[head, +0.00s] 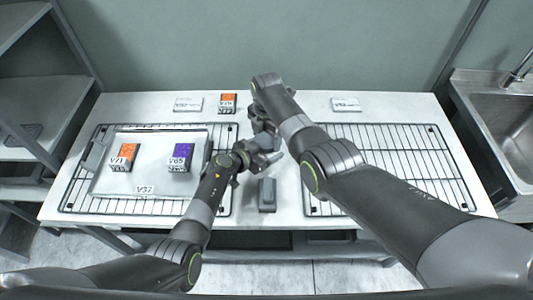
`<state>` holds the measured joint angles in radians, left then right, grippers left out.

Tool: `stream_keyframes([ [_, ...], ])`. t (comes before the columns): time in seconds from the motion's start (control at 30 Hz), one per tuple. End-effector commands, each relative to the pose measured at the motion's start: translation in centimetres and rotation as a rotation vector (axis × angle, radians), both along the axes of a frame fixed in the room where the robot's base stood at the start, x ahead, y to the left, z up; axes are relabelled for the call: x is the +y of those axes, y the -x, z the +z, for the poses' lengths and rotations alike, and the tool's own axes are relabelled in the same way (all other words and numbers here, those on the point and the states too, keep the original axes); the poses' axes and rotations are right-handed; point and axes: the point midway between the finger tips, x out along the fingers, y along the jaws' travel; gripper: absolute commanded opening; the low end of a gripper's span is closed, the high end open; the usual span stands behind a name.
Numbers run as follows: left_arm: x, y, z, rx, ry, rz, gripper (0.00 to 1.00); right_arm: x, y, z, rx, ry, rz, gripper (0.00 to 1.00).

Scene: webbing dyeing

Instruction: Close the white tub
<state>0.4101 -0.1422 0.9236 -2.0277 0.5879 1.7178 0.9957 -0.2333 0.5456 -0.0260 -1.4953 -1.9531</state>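The white tub (143,180) is a shallow tray-like container with a "V37" label on its front, on the left wire rack. It is open at the top. An orange box (122,155) labelled V71 and a purple box (180,156) labelled V65 are inside it. A narrow strip runs along its back edge; I cannot tell whether it is a lid. My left gripper (265,158) is right of the tub, over the middle of the table. My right gripper (262,125) is just behind it, partly overlapped. Neither visibly touches the tub, and their finger openings are unclear.
A small dark grey block (267,195) stands between the racks. The right wire rack (400,160) is empty, partly behind my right arm. At the back are an orange box (228,103) and two white label cards (188,104) (346,104). A sink (510,125) is right, shelves (30,100) left.

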Motion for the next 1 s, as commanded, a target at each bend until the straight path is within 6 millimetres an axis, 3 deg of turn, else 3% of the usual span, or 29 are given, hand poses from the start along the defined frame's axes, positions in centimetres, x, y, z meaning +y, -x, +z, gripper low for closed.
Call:
stream_keyframes([
  [0.03,0.03,0.00,-0.01,0.000,0.000,0.000,0.12,-0.01,-0.01,0.01,0.000,0.000,0.000,0.65],
  [0.23,0.03,0.00,-0.01,0.000,0.000,0.000,0.12,-0.01,-0.01,0.02,0.000,0.000,0.000,0.41],
  [0.37,0.03,0.00,-0.01,0.000,0.000,0.000,0.12,0.00,0.00,0.01,0.000,0.000,-0.041,0.41],
  [0.8,0.02,0.00,-0.01,0.000,0.000,0.001,0.12,0.02,0.01,-0.02,0.000,0.000,-0.555,0.41],
  [1.0,0.02,0.00,-0.01,0.000,0.000,0.000,0.12,0.02,0.01,-0.02,0.000,0.000,-0.595,0.41],
])
